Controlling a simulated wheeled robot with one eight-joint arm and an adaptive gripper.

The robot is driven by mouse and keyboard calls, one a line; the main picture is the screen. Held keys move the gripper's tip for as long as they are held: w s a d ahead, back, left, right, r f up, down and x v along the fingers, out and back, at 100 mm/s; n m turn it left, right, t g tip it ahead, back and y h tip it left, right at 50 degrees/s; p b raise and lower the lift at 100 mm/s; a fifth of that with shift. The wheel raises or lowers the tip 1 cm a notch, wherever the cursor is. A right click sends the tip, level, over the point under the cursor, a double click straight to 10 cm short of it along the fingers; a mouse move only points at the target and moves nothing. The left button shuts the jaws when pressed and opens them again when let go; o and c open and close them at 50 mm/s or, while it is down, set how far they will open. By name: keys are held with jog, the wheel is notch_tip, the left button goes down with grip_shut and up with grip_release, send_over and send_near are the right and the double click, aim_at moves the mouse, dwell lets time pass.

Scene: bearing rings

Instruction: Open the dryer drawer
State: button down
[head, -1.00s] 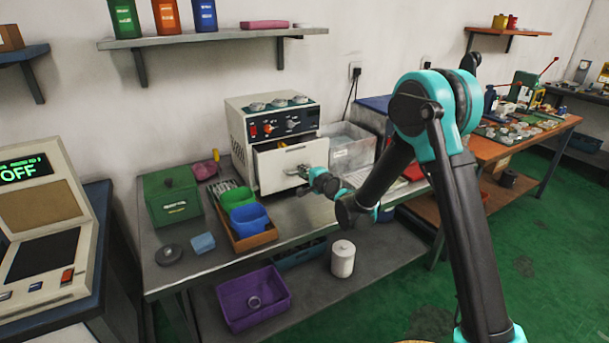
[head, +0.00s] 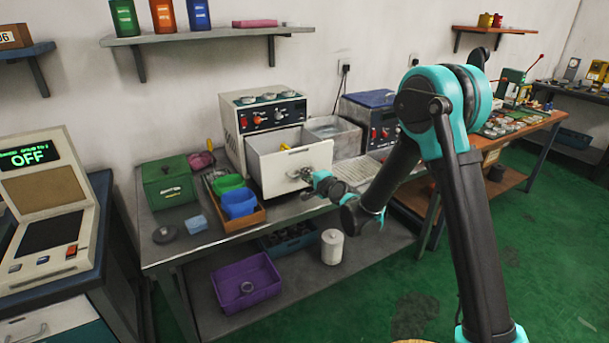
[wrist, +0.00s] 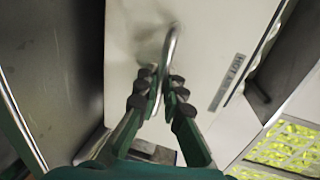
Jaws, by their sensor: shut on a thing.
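The dryer (head: 262,112) is a cream box with a dark control panel, standing at the back of the grey bench. Its white-fronted drawer (head: 275,175) is pulled well out, and its open inside shows from above. In the wrist view the drawer front (wrist: 210,60) fills the middle, with a label at its right. My gripper (head: 308,174) is at the drawer front. In the wrist view my gripper (wrist: 160,92) is shut on the curved metal handle (wrist: 172,48), with the dark finger pads on both sides of it.
On the bench, left of the drawer, are a tray with green and blue bins (head: 238,203), a green box (head: 168,184) and a blue block (head: 196,224). A clear bin (head: 334,132) stands right of the dryer. A white cylinder (head: 332,246) and purple bin (head: 246,284) are below.

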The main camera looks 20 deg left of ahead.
jog(key=c, duration=1.9)
grip_release()
jog(key=v, duration=1.2)
jog(key=s+d+f+n+g+h, duration=0.1)
jog(key=s+d+n+h, duration=0.2)
jog(key=d, duration=0.9)
jog(key=s+d+f+n+g+h, duration=0.1)
jog(key=s+d+f+n+h, duration=0.15)
jog(key=d, duration=0.85)
jog(key=s+d+f+n+g+h, duration=0.1)
jog(key=s+d+f+g+h, duration=0.1)
jog(key=s+d, duration=0.6)
jog(key=s+d+f+n+g+h, duration=0.1)
jog(key=s+d+f+h, duration=0.2)
jog(key=s+d, duration=0.5)
jog(key=d+h, duration=0.1)
jog(key=d, duration=0.3)
jog(key=shift+g, duration=0.4)
